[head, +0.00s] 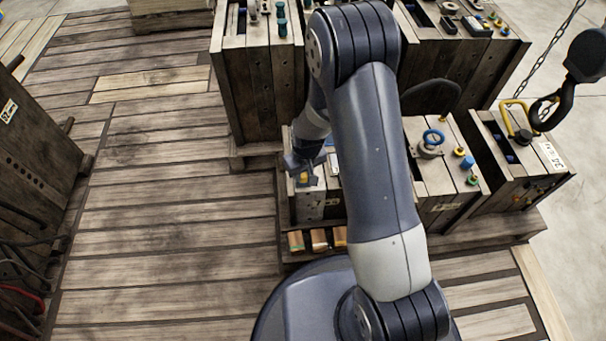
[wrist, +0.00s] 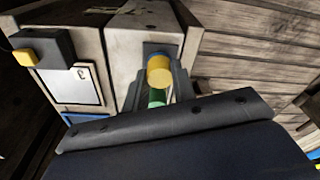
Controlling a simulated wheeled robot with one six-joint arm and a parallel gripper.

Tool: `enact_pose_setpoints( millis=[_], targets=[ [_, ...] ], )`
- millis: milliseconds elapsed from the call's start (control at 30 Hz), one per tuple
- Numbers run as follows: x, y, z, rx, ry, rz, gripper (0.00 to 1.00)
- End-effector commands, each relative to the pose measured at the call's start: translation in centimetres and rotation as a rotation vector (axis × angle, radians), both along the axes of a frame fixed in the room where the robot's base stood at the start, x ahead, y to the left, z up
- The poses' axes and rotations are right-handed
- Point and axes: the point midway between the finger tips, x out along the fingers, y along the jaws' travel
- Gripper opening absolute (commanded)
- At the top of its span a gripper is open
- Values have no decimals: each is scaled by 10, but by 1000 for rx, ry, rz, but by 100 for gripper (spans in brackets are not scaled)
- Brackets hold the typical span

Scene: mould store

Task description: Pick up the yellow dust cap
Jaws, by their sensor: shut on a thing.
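In the head view my gripper (head: 304,166) points down at the front left of the low mould row. The cap still appears to be at the block; I cannot tell whether it is clear of it.
A green piece (wrist: 157,97) shows between the fingers. A dark bracket with a yellow block (wrist: 24,58) and a white label plate (wrist: 72,84) are on the left. Tall moulds (head: 262,85) stand behind my arm. A chain and hook (head: 543,108) hang at right.

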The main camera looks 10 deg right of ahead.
Motion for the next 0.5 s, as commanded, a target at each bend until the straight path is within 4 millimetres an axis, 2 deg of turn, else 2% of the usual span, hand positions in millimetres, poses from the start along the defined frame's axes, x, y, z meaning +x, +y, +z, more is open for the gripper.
enact_pose_setpoints(
  millis=[167,500],
  targets=[
    [0,0,10,0,-1,0,4],
    [1,0,77,0,-3,-1,4]
  ],
)
